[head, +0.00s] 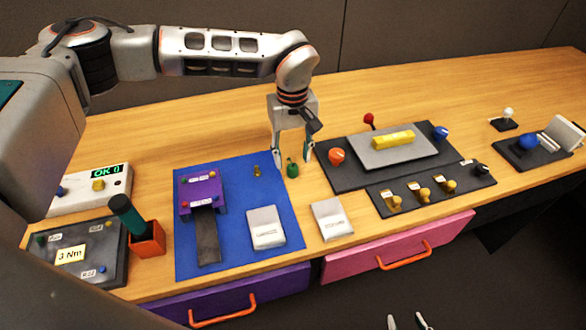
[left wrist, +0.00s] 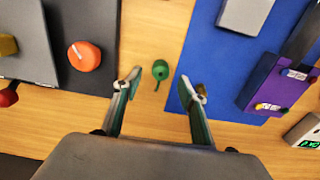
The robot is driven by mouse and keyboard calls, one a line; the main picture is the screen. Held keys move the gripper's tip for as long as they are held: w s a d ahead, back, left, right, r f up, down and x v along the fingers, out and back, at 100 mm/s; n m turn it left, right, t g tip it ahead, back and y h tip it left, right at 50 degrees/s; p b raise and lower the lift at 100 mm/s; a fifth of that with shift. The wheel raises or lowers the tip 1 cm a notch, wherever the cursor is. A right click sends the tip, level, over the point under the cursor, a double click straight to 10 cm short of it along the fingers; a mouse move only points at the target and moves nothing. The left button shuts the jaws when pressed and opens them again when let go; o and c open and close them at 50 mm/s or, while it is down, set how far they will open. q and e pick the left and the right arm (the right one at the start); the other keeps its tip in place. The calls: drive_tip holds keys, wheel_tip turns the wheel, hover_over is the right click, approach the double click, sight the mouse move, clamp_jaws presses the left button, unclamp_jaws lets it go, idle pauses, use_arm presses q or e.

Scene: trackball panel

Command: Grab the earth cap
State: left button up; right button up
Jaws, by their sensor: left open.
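The earth cap is a small green cap (head: 292,168) with a short thin tail. It lies on the wooden tabletop, just right of the blue mat in the head view. My left gripper (head: 292,157) is open, pointing down over the cap, with one finger on each side in the head view. In the left wrist view, the cap (left wrist: 160,69) lies beyond and between the spread fingertips (left wrist: 167,88), and nothing is held. Two tips of my right gripper (head: 407,322) show apart at the bottom edge of the head view, away from the table objects.
The blue mat (head: 240,200) carries a purple block (head: 201,190), a small brass piece (head: 257,171) and a labelled grey box (head: 266,228). A dark panel (head: 340,182) with an orange knob (head: 336,156) stands close right of the left gripper. The tabletop behind is clear.

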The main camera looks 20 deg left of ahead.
sight(293, 165)
use_arm(q)
wheel_tip(293, 165, down, 4)
drive_tip(key=shift+s+d+r, duration=0.1)
drive_tip(key=shift+s+r, duration=0.05)
drive_tip(key=shift+r, duration=0.1)
drive_tip(key=c, duration=0.9)
drive_tip(key=shift+r, duration=0.15)
